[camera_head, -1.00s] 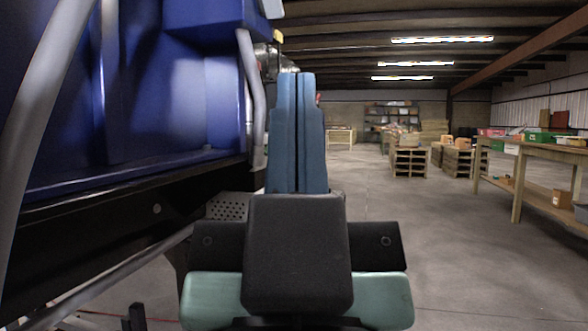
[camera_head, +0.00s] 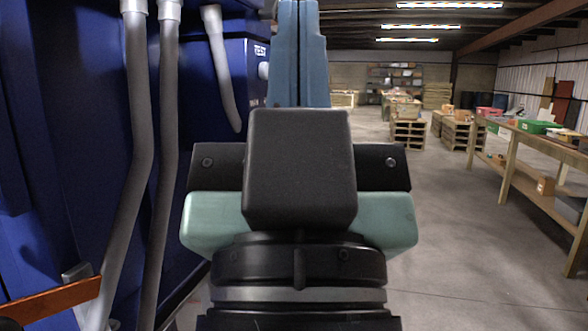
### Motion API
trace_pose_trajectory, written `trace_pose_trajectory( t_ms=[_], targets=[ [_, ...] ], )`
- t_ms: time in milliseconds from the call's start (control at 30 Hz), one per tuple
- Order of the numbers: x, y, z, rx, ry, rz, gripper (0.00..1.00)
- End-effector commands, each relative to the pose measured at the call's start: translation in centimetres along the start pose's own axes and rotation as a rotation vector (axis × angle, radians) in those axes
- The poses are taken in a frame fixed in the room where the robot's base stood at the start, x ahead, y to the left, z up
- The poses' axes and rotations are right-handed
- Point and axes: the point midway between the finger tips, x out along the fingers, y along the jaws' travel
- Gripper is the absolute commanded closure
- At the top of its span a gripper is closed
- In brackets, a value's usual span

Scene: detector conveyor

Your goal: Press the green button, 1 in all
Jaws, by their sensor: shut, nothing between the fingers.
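My gripper (camera_head: 300,50) points up and forward in the middle of the head view, with its two blue fingers together and nothing between them. The fingertips are at or past the top edge of the picture. No green button can be made out. The blue machine (camera_head: 190,90) stands close on the left. A small label that seems to read TEST (camera_head: 260,50) is on it, just left of my fingers. A pale round knob-like part (camera_head: 264,71) sits below the label. My fingers hide what lies directly behind them.
Grey pipes (camera_head: 138,130) run down the machine's near side. An orange bar (camera_head: 50,300) is at the lower left. Wooden pallets (camera_head: 408,134) stand far back. A long wooden table (camera_head: 510,165) with boxes is on the right. The floor between is clear.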

Motion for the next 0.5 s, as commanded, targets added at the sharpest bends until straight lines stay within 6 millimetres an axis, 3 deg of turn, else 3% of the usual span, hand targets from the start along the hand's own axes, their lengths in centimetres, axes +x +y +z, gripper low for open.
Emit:
trace_pose_trajectory(
  t_ms=[33, 500],
  targets=[
    [2.7, 0.0, -2.6, 0.000, 0.000, 0.000, 1.00],
    [13.8, 0.0, -13.1, 0.001, 0.000, -0.001, 1.00]
  ],
)
